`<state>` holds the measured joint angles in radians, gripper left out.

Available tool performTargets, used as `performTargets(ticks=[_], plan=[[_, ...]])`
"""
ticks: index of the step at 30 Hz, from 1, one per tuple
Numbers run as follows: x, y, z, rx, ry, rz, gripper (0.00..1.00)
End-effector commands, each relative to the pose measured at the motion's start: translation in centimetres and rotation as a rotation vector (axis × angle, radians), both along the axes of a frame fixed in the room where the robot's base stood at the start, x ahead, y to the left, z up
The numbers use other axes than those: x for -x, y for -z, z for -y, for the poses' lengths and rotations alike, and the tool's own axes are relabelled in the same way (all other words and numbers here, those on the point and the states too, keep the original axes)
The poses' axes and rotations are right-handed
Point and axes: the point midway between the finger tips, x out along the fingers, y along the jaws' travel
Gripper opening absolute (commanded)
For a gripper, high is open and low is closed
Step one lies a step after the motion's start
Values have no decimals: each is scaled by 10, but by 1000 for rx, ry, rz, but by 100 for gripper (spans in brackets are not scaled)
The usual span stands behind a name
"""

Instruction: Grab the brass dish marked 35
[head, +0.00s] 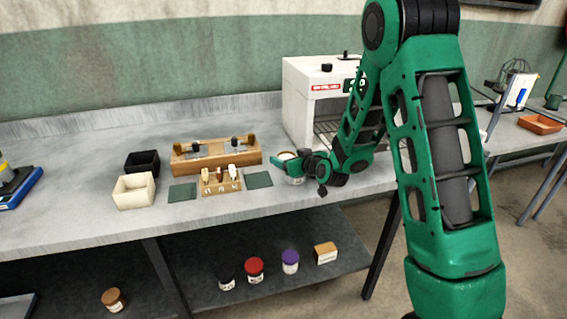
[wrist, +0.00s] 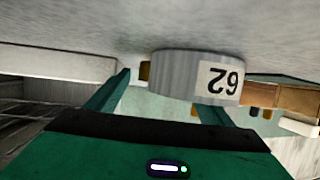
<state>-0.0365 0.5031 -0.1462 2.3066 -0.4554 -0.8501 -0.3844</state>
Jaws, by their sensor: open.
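My gripper (head: 296,172) is open over the bench, just in front of the white machine. A light grey round container (wrist: 181,77) is at its fingertips (wrist: 160,88) in the wrist view. Its pale label reads "62" as pictured, or "29" if the view is upside down. In the head view the container (head: 293,180) shows pale with a brownish top, partly hidden by my gripper. I cannot tell whether the fingers touch it. I see no dish readable as 35. Small brass-coloured pieces sit on a wooden stand (head: 215,163), too small to read.
A white machine (head: 300,95) stands behind my gripper. A small board (head: 222,187) with several scoops lies between two green mats (head: 183,192) (head: 259,180). A cream box (head: 134,192) and black box (head: 142,162) stand left. Several lidded jars (head: 254,270) are on the lower shelf.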

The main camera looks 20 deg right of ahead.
Motion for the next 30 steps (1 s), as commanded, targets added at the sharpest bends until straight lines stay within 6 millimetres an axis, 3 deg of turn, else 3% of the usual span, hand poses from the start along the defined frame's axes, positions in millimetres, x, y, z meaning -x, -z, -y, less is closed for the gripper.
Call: performTargets(ticks=[2, 7, 8, 20, 30], plan=[[0, 0, 0, 0, 0, 0, 72], [0, 0, 0, 0, 0, 0, 31], [0, 0, 0, 0, 0, 0, 29], [0, -4, 0, -1, -1, 1, 29], [0, -42, 0, 0, -1, 5, 29]])
